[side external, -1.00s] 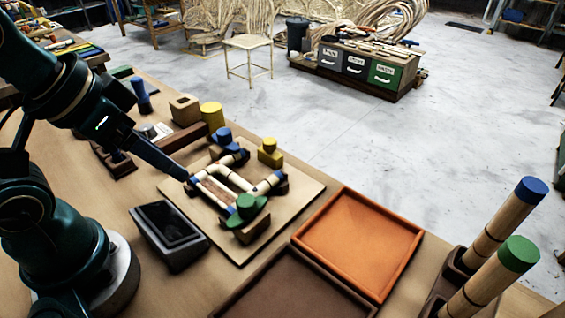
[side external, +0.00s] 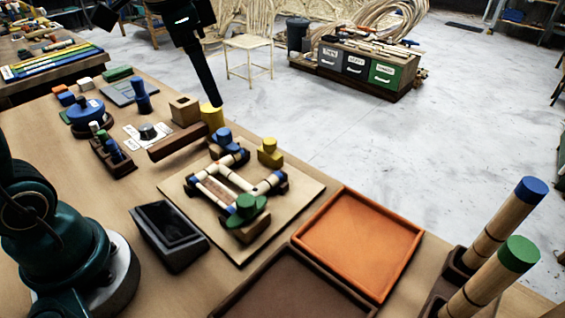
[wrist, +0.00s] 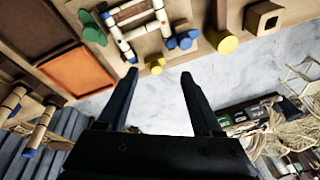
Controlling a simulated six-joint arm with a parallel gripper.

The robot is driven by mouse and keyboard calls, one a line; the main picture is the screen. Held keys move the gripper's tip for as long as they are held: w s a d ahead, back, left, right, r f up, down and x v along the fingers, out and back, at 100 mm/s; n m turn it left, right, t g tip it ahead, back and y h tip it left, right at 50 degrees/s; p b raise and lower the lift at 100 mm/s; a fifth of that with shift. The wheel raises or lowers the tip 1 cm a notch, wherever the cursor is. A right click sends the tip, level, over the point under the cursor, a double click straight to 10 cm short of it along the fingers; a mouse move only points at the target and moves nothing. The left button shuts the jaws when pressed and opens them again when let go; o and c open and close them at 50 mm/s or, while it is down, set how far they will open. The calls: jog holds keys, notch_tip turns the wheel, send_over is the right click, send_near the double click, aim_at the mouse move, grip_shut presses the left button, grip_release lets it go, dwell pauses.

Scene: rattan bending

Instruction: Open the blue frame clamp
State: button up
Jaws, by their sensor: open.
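The blue frame clamp (side external: 223,137) has a blue knob on a dark base at the back corner of the rattan frame (side external: 222,186). In the wrist view the blue clamp (wrist: 183,42) lies just beyond the right fingertip. A green clamp (side external: 245,207) sits at the frame's front side and a yellow clamp (side external: 269,151) at its right. My gripper (side external: 216,104) is raised behind the frame, its tip overlapping the yellow cylinder (side external: 212,118) in the side view. Its fingers (wrist: 160,75) are apart and empty in the wrist view, not touching the clamp.
The frame lies on a pale board (side external: 300,180). An orange tray (side external: 408,248) and a brown tray (side external: 235,302) are at the front. A dark bin (side external: 168,240) stands left of the board. A wooden block with a square hole (side external: 186,110) is beside the yellow cylinder.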

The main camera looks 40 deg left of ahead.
jog(key=w+a+f+g, duration=0.2)
jog(key=w+a+f, duration=0.2)
jog(key=w+f, duration=0.1)
jog(key=g, duration=0.1)
send_over(223, 131)
jog(key=shift+h, duration=0.3)
notch_tip(223, 131, down, 5)
jog(key=shift+r, duration=0.1)
jog(key=shift+f, duration=2.5)
jog(key=shift+n, duration=0.3)
grip_shut()
